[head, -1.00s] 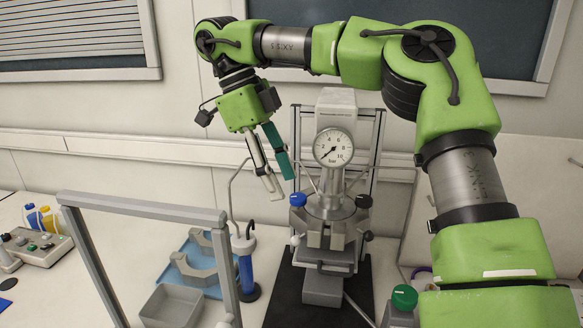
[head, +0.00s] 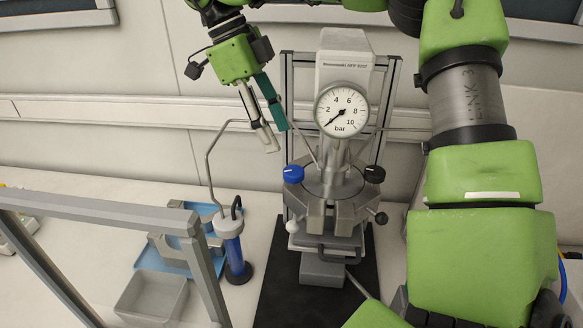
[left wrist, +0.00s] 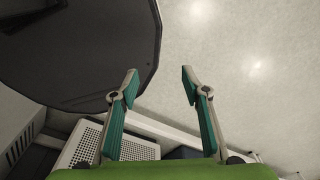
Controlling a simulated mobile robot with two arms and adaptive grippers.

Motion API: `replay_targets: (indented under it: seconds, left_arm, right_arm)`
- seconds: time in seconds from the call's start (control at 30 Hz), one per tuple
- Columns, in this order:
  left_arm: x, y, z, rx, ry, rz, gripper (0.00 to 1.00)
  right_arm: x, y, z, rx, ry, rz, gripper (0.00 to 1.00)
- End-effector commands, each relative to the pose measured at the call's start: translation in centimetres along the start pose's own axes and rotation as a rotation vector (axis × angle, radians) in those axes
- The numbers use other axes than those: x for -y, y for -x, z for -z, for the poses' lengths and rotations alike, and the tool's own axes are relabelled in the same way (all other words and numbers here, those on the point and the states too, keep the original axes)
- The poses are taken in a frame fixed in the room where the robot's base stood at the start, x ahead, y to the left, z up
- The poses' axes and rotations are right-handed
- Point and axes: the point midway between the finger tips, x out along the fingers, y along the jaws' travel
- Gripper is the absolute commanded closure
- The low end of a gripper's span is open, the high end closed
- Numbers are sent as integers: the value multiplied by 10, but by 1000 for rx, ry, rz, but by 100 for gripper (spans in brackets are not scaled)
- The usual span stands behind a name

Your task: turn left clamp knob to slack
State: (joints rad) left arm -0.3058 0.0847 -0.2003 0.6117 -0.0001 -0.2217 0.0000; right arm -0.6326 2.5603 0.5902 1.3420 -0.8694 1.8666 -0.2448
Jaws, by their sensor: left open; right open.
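The pressure reactor stands in the middle of the head view, with a round gauge (head: 341,110) above its clamped lid. A blue knob (head: 293,174) is at the lid's left and a black knob (head: 374,174) at its right. Lower down are a white ball knob (head: 292,226) at left and a black ball knob (head: 381,218) at right. I cannot tell for certain which left knob is the clamp's. My right gripper (head: 277,138) is open and empty, above and slightly left of the blue knob, not touching it. My left gripper (left wrist: 159,78) is open and empty in the left wrist view.
A blue cylinder with a bent tube (head: 233,245) stands left of the reactor. Behind a grey frame (head: 105,208) are a blue tray (head: 151,258) and a grey bin (head: 135,300). My right arm covers the right side. A dark disc (left wrist: 80,45) shows in the left wrist view.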

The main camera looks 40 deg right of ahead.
Motion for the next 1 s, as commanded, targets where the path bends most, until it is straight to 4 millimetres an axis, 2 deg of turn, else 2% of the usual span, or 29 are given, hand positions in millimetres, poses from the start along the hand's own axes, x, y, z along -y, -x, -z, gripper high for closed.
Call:
replay_targets:
  seconds: [0.2, 0.4, 0.6, 0.87, 1.0]
  left_arm:
    - [0, 5, 8, -11, 1, 0, 58]
    - [-2, 12, 16, -23, 3, -2, 58]
    - [-3, 14, 15, -22, 3, -3, 58]
    - [-3, 13, 14, -19, 3, -4, 58]
    - [-3, 13, 13, -17, 3, -4, 58]
  right_arm:
    - [-1, -40, 2, -3, 1, -3, 53]
    - [0, -71, 1, -1, 1, -4, 53]
    - [0, -85, 1, 0, 1, -2, 53]
    - [0, -87, 0, 0, 0, -1, 53]
    - [0, -86, 0, 0, 0, -1, 87]
